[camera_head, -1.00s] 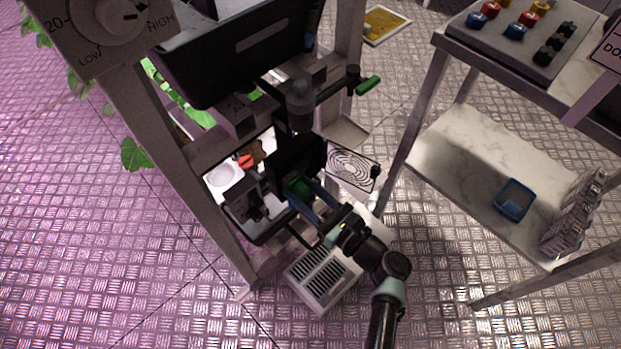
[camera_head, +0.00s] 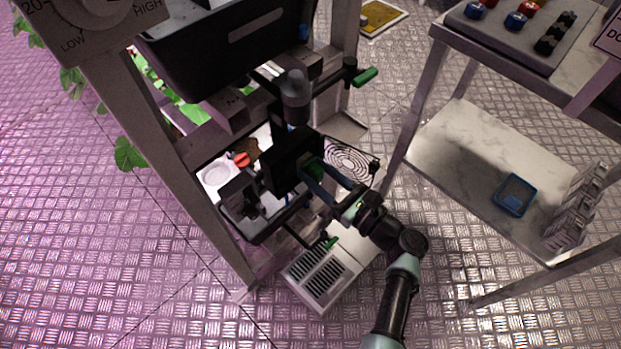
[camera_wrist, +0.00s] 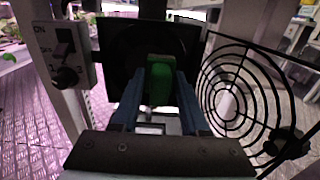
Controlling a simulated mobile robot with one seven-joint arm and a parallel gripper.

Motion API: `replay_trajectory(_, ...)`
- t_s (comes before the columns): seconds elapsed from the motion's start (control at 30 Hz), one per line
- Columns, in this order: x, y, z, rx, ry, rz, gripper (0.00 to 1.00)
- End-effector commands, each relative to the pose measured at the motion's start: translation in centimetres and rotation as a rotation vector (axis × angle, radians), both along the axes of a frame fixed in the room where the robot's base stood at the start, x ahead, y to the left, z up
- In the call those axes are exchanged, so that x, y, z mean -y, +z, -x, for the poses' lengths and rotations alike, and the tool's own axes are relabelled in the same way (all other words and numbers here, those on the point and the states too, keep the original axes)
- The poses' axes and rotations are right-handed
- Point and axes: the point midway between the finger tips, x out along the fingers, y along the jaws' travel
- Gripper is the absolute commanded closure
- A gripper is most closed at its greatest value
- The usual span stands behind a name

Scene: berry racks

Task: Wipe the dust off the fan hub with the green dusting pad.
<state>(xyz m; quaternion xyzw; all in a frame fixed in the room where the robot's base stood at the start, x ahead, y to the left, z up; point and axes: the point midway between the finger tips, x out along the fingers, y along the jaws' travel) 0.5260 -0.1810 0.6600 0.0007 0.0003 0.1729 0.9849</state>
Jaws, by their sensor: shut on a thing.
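My gripper (camera_wrist: 160,92) is shut on the green dusting pad (camera_wrist: 160,72), with one blue finger on each side of it. The pad is upright and faces the black fan housing (camera_wrist: 118,45) in the wrist view. In the head view the pad (camera_head: 317,168) shows as a dark green patch beside the housing's right edge (camera_head: 318,146). The round fan guard (camera_wrist: 232,85) stands swung out to the right of my gripper; it also shows in the head view (camera_head: 350,160). The fan hub and any dust are hidden or too dark to tell. Contact with the pad cannot be told.
A switch box (camera_wrist: 62,52) with a knob is at left in the wrist view. A white vented box (camera_head: 320,275) stands on the floor below. A steel table (camera_head: 470,150) holds a blue tray (camera_head: 515,195) on its lower shelf. Rack posts stand close by.

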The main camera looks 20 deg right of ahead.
Motion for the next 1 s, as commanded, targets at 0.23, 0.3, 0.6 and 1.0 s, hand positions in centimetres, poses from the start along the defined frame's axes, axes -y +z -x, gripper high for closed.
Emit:
replay_trajectory(0.23, 1.3, 0.3, -0.8, 0.003, -0.001, 0.001, 1.00)
replay_trajectory(0.3, 1.3, 0.4, -0.6, 0.003, 0.000, 0.002, 1.00)
replay_trajectory(0.6, -0.4, 0.5, 0.1, 0.001, 0.006, 0.001, 1.00)
replay_trajectory(1.0, -2.2, 0.2, 0.9, 0.000, 0.003, 0.001, 1.00)
